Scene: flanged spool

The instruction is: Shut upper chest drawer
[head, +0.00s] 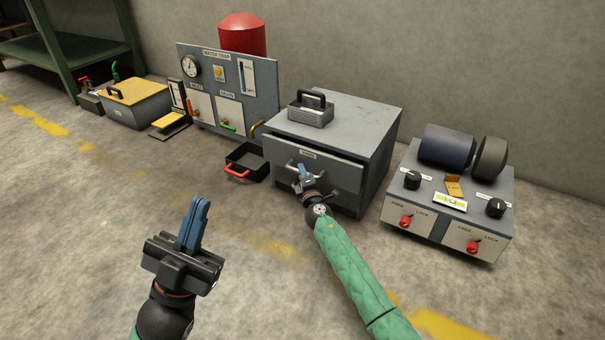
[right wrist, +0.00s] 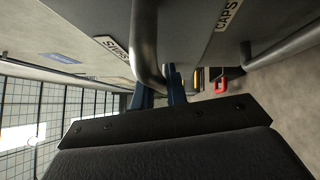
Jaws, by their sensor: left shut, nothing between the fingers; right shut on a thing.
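The grey chest (head: 377,150) stands against the wall at the right of centre in the head view. Its upper drawer (head: 340,176) is slightly out, with a dark gap along its top edge. My right gripper (head: 304,172) is at the drawer front. In the right wrist view its blue fingers (right wrist: 160,90) are shut on the grey bar handle (right wrist: 146,45), beside a partly hidden label. The lower drawer front, labelled CAPS (right wrist: 228,14), is mostly hidden by my arm in the head view. My left gripper (head: 194,222) is shut and empty over the floor, away from the chest.
A metal block with a black handle (head: 311,112) rests on the chest top. A black tray with a red handle (head: 246,164) lies on the floor left of the chest. A control box (head: 450,205) with rollers stands to the right. The front floor is clear.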

